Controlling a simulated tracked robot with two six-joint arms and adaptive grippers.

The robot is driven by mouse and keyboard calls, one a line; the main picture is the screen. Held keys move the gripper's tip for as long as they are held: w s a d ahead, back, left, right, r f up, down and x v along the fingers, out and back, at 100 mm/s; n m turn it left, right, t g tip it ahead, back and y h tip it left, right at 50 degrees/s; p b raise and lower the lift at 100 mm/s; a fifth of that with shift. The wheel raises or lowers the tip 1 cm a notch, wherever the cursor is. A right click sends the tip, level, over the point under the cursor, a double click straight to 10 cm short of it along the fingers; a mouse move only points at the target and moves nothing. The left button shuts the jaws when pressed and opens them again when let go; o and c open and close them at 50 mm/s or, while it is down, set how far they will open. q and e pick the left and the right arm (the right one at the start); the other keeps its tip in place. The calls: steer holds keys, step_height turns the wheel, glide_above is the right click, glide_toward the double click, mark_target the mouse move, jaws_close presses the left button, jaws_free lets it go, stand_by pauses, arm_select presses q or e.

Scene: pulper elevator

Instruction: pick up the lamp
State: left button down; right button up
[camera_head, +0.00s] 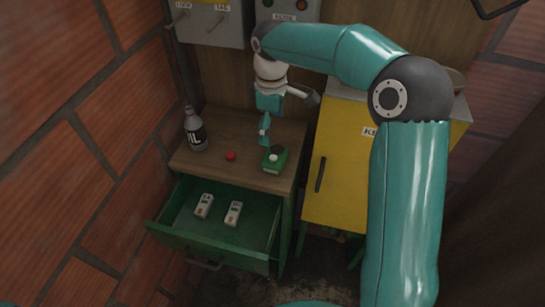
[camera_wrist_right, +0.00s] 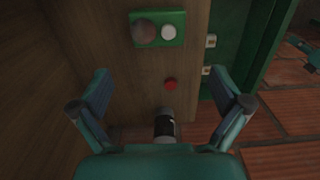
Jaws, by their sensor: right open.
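The lamp appears to be the small green box with a pale round knob (camera_head: 274,160) on the wooden cabinet top, near its right front corner. In the right wrist view the green lamp (camera_wrist_right: 158,30) shows a brownish round part and a white knob, beyond the fingertips. My right gripper (camera_head: 287,118) is above the cabinet top, apart from the lamp. In the right wrist view its fingers (camera_wrist_right: 164,88) are spread wide with nothing held between them. My left gripper is not in view.
A dark bottle (camera_head: 195,130) and a red ball (camera_head: 230,155) stand on the cabinet top (camera_head: 245,128). The green drawer (camera_head: 260,243) below is open, with two small pale devices (camera_head: 234,213) inside. A yellow cabinet (camera_head: 342,160) stands at right. Brick walls are close by.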

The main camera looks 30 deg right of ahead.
mark_target(274, 154)
step_height(274, 154, down, 6)
steer(key=shift+s+d+f, duration=0.1)
steer(key=shift+f, duration=0.1)
steer(key=shift+d+f+p, duration=0.1)
steer(key=shift+f+p, duration=0.4)
steer(key=shift+f, duration=0.05)
step_height(274, 154, down, 4)
steer(key=shift+s+d+r+p, duration=0.15)
steer(key=shift+r+p, duration=0.1)
steer(key=shift+p, duration=0.25)
steer(key=shift+f, duration=0.35)
steer(key=shift+c, duration=0.2)
steer(key=c, duration=1)
steer(key=shift+r, duration=0.15)
